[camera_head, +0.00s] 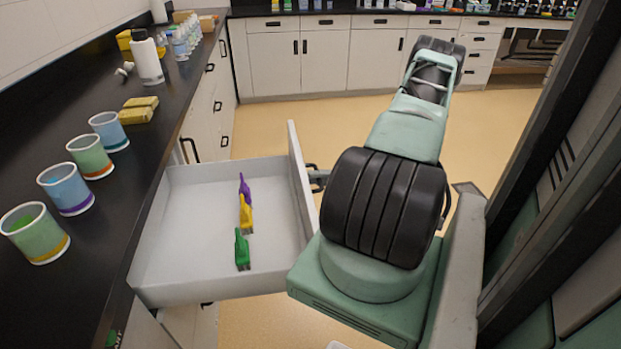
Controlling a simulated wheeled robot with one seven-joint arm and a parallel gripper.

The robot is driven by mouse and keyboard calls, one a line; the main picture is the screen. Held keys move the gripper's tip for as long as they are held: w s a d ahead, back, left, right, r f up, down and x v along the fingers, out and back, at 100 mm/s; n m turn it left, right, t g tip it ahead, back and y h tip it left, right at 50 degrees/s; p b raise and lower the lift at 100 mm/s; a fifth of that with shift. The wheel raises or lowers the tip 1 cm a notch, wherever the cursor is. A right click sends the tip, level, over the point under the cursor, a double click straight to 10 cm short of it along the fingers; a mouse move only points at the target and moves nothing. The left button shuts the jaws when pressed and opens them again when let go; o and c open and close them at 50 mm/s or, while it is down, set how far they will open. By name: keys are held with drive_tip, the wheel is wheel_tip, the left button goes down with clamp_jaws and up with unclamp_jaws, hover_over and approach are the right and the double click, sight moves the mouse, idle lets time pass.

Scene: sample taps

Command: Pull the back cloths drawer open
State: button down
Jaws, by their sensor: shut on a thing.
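A white drawer (200,235) stands pulled out from the counter on the left, its inside showing. Its front panel (299,178) is on the right, facing away from the counter. Three small things lie in it in a row: a purple one (245,187), a yellow one (246,214) and a green one (241,250). I see no cloths in it. My gripper (318,179) is at the outer face of the front panel, shut on the dark drawer handle. My own arm hides most of the gripper and handle.
The black counter (115,200) holds several coloured cups (66,190), yellow sponges (138,110) and a white bottle (147,58). Closed cabinets (325,58) line the far wall. The tan floor (285,125) beyond the drawer is clear. Dark uprights stand close on the right.

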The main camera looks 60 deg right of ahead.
drive_tip(key=shift+d, duration=0.1)
idle(0.3)
drive_tip(key=c, duration=1.9)
unclamp_jaws()
drive_tip(key=shift+s, duration=0.1)
drive_tip(key=b+v, duration=0.3)
drive_tip(key=v, duration=1.4)
drive_tip(key=shift+s+d+b, duration=0.1)
drive_tip(key=shift+d+b, duration=0.1)
drive_tip(key=shift+b, duration=0.1)
